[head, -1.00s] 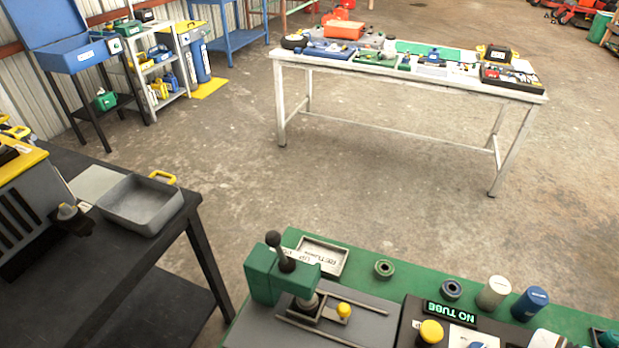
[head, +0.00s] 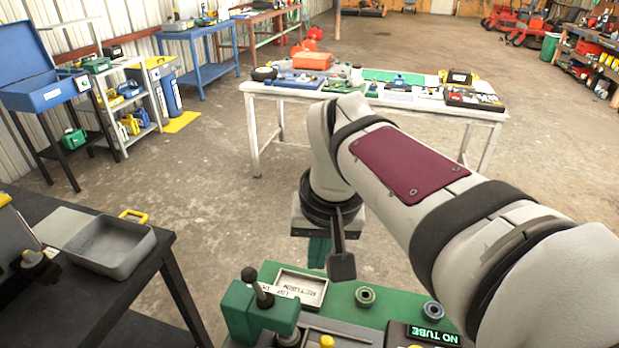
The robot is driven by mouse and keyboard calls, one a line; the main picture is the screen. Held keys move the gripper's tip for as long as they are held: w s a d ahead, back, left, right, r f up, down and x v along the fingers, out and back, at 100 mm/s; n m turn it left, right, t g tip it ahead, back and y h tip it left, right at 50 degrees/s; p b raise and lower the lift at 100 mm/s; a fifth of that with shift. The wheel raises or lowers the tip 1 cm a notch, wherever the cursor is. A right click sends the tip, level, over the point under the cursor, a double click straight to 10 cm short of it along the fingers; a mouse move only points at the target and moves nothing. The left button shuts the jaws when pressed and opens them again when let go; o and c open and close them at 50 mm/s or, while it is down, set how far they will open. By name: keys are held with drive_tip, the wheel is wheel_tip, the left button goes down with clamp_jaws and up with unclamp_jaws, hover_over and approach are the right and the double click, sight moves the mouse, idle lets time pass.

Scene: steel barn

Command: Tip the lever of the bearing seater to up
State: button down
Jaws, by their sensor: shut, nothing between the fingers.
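The bearing seater (head: 236,309) is a green press body on the green-topped bench at the bottom of the head view. Its lever (head: 257,288) is a short stem with a dark round knob (head: 249,274), leaning toward the upper left in the picture. A small white label beside it carries lettering that is hard to read. My gripper (head: 319,252) hangs from my arm to the upper right of the lever, apart from it. Its teal fingers look closed and empty. Part of the bench on the right is hidden behind my arm.
A tray marked RETURN (head: 300,285) lies just behind the seater, below my gripper. A dark table (head: 150,275) with a grey bin (head: 112,246) stands left, across a floor gap.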

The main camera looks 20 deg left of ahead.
sight(255, 285)
drive_tip(key=w+a+r+n+t+y, duration=0.1)
drive_tip(key=w+a+n, duration=0.1)
drive_tip(key=a, duration=0.5)
drive_tip(key=w+a+r+n, duration=0.1)
drive_tip(key=a+n, duration=0.1)
drive_tip(key=a, duration=0.5)
wheel_tip(255, 285, down, 10)
drive_tip(key=shift+d+r, duration=0.1)
drive_tip(key=shift+r, duration=0.15)
drive_tip(key=shift+s+d, duration=0.2)
drive_tip(key=shift+s, duration=0.1)
drive_tip(key=shift+d+r, duration=0.25)
drive_tip(key=shift+d, duration=0.75)
drive_tip(key=shift+d+f, duration=0.15)
drive_tip(key=shift+d, duration=1.85)
drive_tip(key=shift+s+d+f, duration=0.1)
drive_tip(key=shift+d+f, duration=0.05)
drive_tip(key=shift+d, duration=0.4)
